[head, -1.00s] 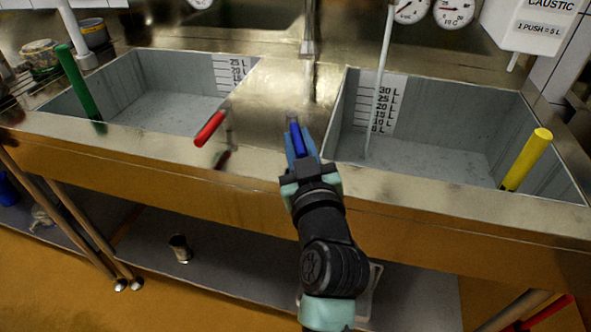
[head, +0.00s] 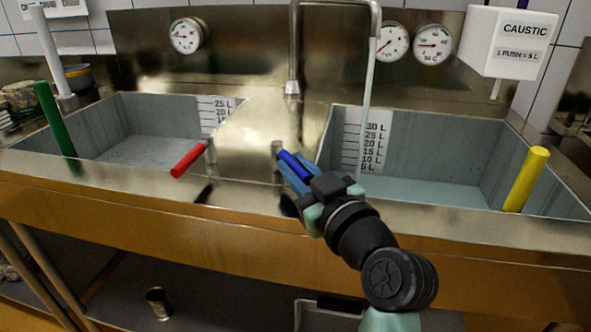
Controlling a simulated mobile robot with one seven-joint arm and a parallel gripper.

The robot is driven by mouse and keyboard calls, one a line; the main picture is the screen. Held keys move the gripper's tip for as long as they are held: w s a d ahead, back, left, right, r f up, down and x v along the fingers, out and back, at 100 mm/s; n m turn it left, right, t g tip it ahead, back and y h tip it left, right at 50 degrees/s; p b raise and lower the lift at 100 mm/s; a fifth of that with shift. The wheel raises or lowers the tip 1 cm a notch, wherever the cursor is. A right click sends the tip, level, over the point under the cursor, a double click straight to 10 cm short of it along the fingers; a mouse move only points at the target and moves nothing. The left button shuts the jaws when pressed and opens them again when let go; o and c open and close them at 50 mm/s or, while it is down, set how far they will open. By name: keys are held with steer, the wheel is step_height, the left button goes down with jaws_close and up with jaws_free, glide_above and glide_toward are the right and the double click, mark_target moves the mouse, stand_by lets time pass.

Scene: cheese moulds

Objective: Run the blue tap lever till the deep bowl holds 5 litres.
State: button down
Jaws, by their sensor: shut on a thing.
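The blue tap lever (head: 292,163) sticks out from its pivot on the steel panel between the two bowls, its outer end toward the lower right. My gripper (head: 292,172) is shut on it, with a finger on each side hiding part of it. The deep bowl (head: 465,145) is on the right, with a scale (head: 372,145) up to 30 L on its back wall. A thin pale stream (head: 368,90) falls from the spout (head: 345,3) into it. A pale teal water surface (head: 430,192) covers its bottom, seemingly just below the 5 L mark.
A red lever (head: 190,158) is left of the blue one. The left bowl (head: 150,125) has a 25 L scale. A green handle (head: 55,118) and a yellow handle (head: 525,180) stand at the outer sides. A caustic dispenser (head: 507,42) hangs at the right; gauges (head: 433,44) are behind.

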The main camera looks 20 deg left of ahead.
steer(key=c, duration=0.8)
jaws_free()
steer(key=shift+o, duration=0.2)
steer(key=v, duration=1.3)
steer(key=shift+p, duration=0.45)
steer(key=shift+c, duration=0.2)
